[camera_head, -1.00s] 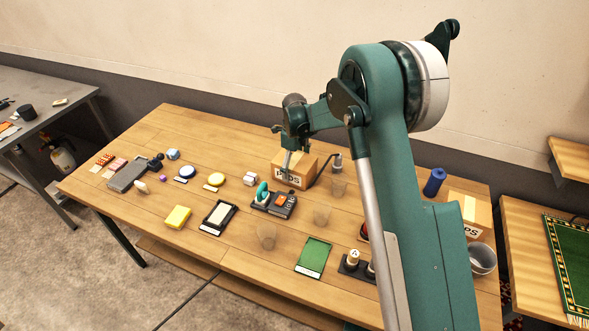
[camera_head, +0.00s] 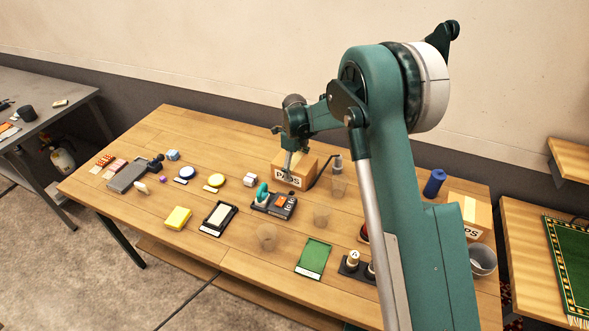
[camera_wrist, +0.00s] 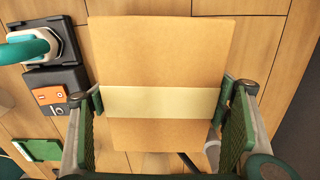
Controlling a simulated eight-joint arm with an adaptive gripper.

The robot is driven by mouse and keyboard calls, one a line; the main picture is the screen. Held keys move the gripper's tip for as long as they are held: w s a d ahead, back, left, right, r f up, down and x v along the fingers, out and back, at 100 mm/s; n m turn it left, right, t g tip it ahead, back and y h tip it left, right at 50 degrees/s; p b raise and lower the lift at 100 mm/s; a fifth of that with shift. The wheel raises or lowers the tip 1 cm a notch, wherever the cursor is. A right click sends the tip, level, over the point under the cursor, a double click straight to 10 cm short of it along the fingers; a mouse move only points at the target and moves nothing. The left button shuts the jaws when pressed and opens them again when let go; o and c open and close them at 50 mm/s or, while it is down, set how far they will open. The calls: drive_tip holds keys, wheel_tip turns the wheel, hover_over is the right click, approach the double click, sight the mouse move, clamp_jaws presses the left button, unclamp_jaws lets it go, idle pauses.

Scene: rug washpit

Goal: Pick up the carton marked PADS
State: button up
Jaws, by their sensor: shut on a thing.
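The carton marked PADS (camera_head: 296,182) is a tan box with a white label, at the back middle of the wooden table. In the wrist view the carton (camera_wrist: 160,52) shows from above with a pale tape band across it. My gripper (camera_wrist: 162,125) has one finger at each side of it and is shut on it. In the head view my gripper (camera_head: 289,160) is over the carton, with a finger across its front just above the label. I cannot tell whether the carton is clear of the tabletop.
A second carton (camera_head: 483,212) stands at the right, its label partly hidden by my arm. A black device with a teal handle (camera_head: 263,194) sits close left of the PADS carton. Clear cups (camera_head: 322,215) and a dark stand (camera_head: 337,165) are near its right.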

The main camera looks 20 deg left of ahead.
drive_tip(key=shift+r, duration=5)
